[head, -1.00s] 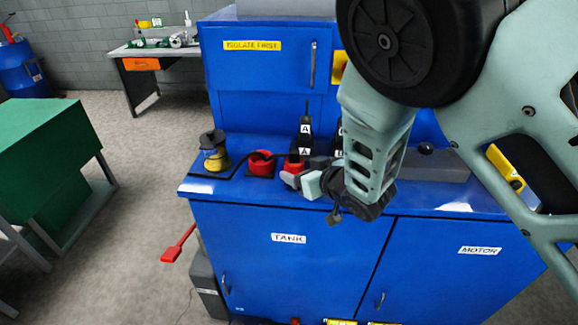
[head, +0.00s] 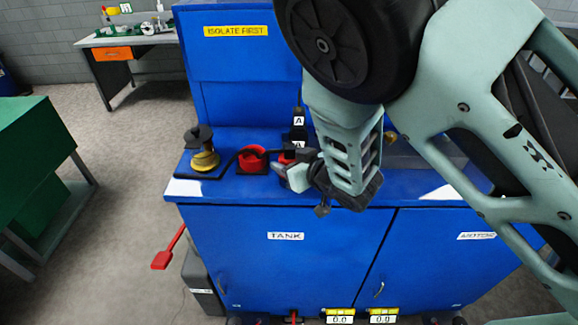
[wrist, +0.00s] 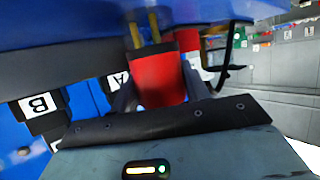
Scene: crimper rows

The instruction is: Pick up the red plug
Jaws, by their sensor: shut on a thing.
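The red plug (wrist: 160,80) shows in the wrist view as a red block with two brass-coloured pins pointing away from me. My gripper (wrist: 160,92) is shut on it, one grey finger on each side. In the head view my gripper (head: 286,174) is low over the front part of the blue cabinet's top. A bit of red shows just behind the fingers there; I cannot tell whether it is the plug or something behind it. Most of the plug is hidden by my gripper in that view.
A red ring-shaped part (head: 252,159) stands left of my gripper, and a yellow and black part (head: 204,158) farther left. A black upright piece labelled A (head: 298,128) stands behind. The blue cabinet (head: 285,270) has doors below. Floor is open at left.

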